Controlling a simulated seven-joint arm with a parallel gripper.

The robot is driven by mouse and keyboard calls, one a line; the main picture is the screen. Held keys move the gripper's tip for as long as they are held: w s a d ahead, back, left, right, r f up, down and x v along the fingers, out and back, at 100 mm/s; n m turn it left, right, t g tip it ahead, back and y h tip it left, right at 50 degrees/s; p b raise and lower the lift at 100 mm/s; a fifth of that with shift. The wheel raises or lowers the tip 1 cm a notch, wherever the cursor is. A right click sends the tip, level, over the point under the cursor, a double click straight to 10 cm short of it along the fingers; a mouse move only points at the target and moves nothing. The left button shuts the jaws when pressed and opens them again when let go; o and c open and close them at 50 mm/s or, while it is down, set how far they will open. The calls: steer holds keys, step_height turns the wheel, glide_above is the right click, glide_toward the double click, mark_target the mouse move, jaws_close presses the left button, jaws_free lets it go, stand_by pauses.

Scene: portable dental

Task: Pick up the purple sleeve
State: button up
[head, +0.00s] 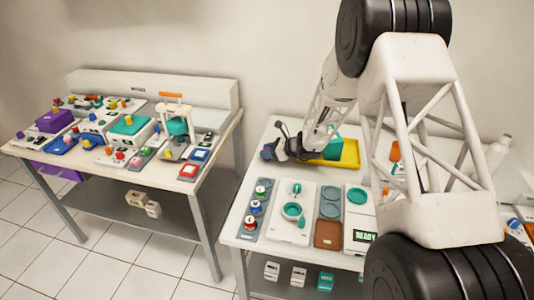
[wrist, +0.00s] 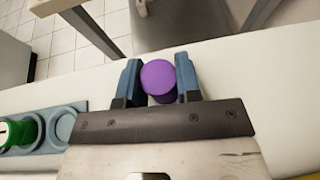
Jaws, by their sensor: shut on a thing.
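The purple sleeve (wrist: 158,77) is a short round cylinder between the two blue fingers of my gripper (wrist: 158,82) in the wrist view. Both fingers are beside it, and its round end faces the camera. Behind it in that view are the table's pale edge and the tiled floor. In the head view my gripper (head: 274,147) is at the back left of the near table, left of the yellow tray. There the sleeve is too small and dark to make out clearly.
The yellow tray (head: 349,154) holds a teal block (head: 332,149). In front are a rack of capped vials (head: 257,208), a white unit with teal rings (head: 293,211) and a device reading READY (head: 359,223). A second, cluttered table (head: 188,187) stands left across a gap.

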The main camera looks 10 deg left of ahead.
steer(key=shift+r, duration=4.65)
